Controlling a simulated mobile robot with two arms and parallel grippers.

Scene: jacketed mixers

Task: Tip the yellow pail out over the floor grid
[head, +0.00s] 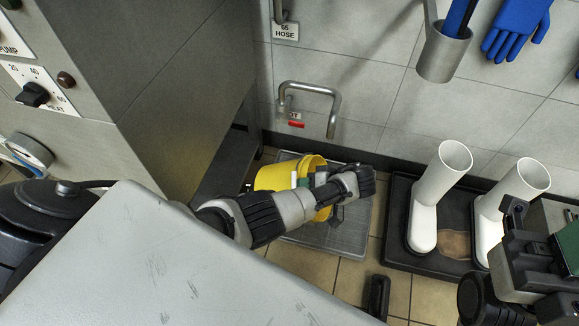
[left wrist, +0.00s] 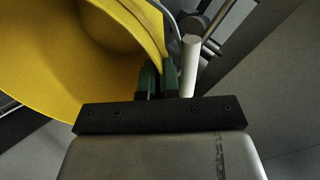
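The yellow pail (head: 273,177) is tilted on its side over the floor grid (head: 345,238) in the head view, its mouth toward the right. I cannot tell whether it touches the grid. My left gripper (head: 318,182) is at the pail's rim, partly hidden by my forearm. In the left wrist view the pail (left wrist: 60,65) fills the upper left, and the dark green fingers (left wrist: 157,82) are closed on its rim. A white handle grip (left wrist: 190,65) hangs beside them. The pail's inside shows plain yellow where visible. Part of my right arm shows at the lower right; its fingertips are not clear.
White boots (head: 425,205) stand on a dark tray (head: 397,215) right of the grid. A bent metal tap (head: 333,110) sticks out from the wall above the grid. A grey steel cabinet (head: 185,100) stands to the left. A scratched grey surface (head: 190,265) fills the foreground.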

